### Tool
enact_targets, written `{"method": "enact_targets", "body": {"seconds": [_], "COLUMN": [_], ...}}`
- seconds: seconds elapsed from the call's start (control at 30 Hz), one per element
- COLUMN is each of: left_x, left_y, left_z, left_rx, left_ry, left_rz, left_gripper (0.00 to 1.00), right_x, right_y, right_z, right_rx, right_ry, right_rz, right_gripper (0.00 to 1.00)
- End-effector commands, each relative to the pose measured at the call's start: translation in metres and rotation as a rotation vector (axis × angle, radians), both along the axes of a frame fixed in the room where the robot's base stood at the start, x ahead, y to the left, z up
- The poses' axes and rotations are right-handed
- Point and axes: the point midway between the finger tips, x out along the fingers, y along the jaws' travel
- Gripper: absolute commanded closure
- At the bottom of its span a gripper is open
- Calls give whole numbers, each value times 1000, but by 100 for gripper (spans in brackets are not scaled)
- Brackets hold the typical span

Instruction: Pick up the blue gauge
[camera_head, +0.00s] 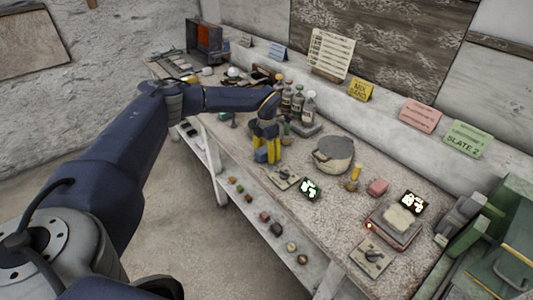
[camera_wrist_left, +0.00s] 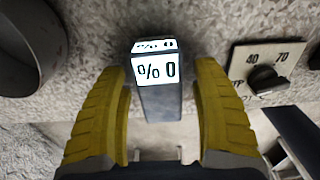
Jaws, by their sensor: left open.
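The blue gauge (camera_wrist_left: 161,101) is a dark blue-grey box with a white display reading "% 0". In the left wrist view it stands between the two yellow fingers of my left gripper (camera_wrist_left: 160,75), with a visible gap on each side. In the head view my left gripper (camera_head: 267,154) points down at the bench's front edge, and the gauge (camera_head: 261,156) shows as a small blue block partly hidden by the fingers. My left gripper is open around the gauge. My right gripper is not in view.
A dial plate (camera_head: 284,177) with a knob lies close beside the gauge, also in the wrist view (camera_wrist_left: 240,62). A round grey pot (camera_head: 334,165) stands to the right. Bottles (camera_head: 308,108) stand behind the gripper. A lower shelf (camera_head: 252,212) holds several small blocks.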

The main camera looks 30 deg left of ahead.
Motion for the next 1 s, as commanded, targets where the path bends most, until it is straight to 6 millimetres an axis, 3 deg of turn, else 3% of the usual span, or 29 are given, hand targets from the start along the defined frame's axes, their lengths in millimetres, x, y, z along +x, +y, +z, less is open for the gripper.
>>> {"method": "enact_targets", "body": {"seconds": [0.77,1.0], "left_x": [0,0], "left_y": [0,0], "left_z": [-5,-5], "left_rx": [0,0], "left_ry": [0,0], "left_rz": [0,0], "left_gripper": [35,59], "right_x": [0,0], "right_y": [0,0], "right_z": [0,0], "right_rx": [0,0], "right_ry": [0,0], "right_rz": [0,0], "right_gripper": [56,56]}}
